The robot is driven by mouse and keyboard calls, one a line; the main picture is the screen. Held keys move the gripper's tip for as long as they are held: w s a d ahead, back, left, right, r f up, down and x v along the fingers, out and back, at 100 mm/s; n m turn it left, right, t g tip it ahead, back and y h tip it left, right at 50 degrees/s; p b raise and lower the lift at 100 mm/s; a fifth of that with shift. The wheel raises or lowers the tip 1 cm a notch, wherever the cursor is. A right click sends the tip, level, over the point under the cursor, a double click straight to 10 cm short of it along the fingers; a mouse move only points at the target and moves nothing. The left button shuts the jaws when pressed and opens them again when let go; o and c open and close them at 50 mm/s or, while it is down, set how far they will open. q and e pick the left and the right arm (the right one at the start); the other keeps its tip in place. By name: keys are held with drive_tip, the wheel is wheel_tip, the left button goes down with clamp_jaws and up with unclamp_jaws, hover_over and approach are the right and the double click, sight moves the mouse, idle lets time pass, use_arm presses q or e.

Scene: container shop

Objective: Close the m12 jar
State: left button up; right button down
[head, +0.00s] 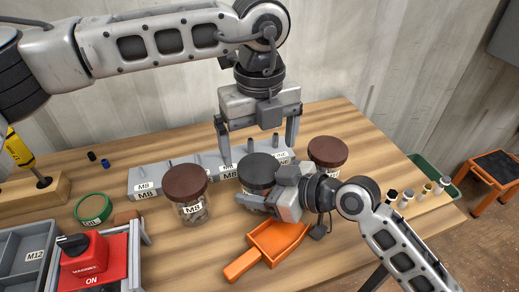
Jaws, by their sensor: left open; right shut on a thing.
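A glass jar (246,188) with a dark grey lid (260,168) stands mid-table. The lid sits on its mouth; I cannot tell whether it is screwed down. Its label is hidden, so I cannot read m12 on it. My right gripper (262,200) comes in from the right and is shut on this jar's body, hiding much of it. My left gripper (257,154) points down above the jar. Its fingers are open, one to each side of the dark lid, apparently not touching it.
Brown-lidded jars stand left (190,195) and right (328,155); the left reads M8. A grey labelled rack (160,178) lies behind. An orange scoop (270,245) lies in front. A red switch box (85,258), green ring (93,208) and grey M12 bin (35,255) are at left.

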use_arm(q)
drive_tip(key=shift+o, duration=0.6)
use_arm(e)
drive_tip(key=shift+d, duration=0.1)
use_arm(q)
wheel_tip(320, 180, up, 12)
use_arm(e)
drive_tip(key=shift+c, duration=1.4)
unclamp_jaws()
